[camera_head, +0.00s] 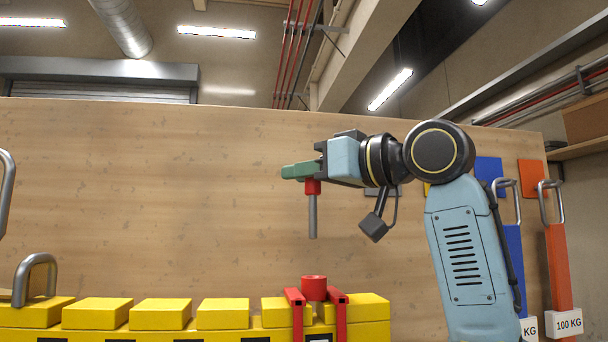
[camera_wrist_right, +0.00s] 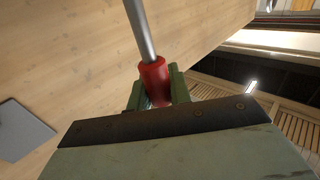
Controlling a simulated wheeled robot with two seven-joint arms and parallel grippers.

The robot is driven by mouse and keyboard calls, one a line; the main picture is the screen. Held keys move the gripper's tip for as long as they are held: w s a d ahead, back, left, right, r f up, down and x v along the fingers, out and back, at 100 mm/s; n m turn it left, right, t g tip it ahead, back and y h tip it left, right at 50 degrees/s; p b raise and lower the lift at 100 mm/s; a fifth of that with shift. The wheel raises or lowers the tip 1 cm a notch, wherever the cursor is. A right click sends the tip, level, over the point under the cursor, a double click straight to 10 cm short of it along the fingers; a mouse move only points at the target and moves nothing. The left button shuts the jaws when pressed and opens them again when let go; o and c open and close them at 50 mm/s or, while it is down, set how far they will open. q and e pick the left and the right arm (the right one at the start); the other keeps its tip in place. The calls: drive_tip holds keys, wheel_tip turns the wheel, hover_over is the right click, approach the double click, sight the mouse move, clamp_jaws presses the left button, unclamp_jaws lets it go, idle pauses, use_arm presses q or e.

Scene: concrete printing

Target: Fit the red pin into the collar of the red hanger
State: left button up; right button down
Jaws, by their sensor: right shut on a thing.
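The red pin has a red head and a grey metal shank (camera_head: 313,217). My right gripper (camera_head: 303,171) is shut on its red head, and the shank hangs straight down. In the right wrist view, the red head (camera_wrist_right: 155,83) sits between the green fingers of my right gripper (camera_wrist_right: 157,90). The red hanger (camera_head: 341,316) straddles the yellow block row, and its red cylindrical collar (camera_head: 314,288) stands on top. The pin's lower tip is above the collar, apart from it, and appears roughly in line in the head view. My left gripper is not in view.
A yellow block row (camera_head: 160,314) runs along the bottom, with a grey metal handle (camera_head: 36,275) at its left. A wooden panel (camera_head: 140,190) stands behind. Blue and orange bars (camera_head: 558,262) with handles and weight labels stand at right.

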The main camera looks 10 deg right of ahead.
sight(315, 200)
drive_tip(key=shift+w+d+f+b, duration=0.1)
drive_tip(key=shift+w+f+b, duration=0.1)
drive_tip(key=shift+f+b, duration=0.55)
drive_tip(key=shift+f, duration=0.5)
drive_tip(key=shift+w+f+b, duration=0.1)
drive_tip(key=shift+f+b, duration=0.55)
drive_tip(key=shift+f, duration=0.1)
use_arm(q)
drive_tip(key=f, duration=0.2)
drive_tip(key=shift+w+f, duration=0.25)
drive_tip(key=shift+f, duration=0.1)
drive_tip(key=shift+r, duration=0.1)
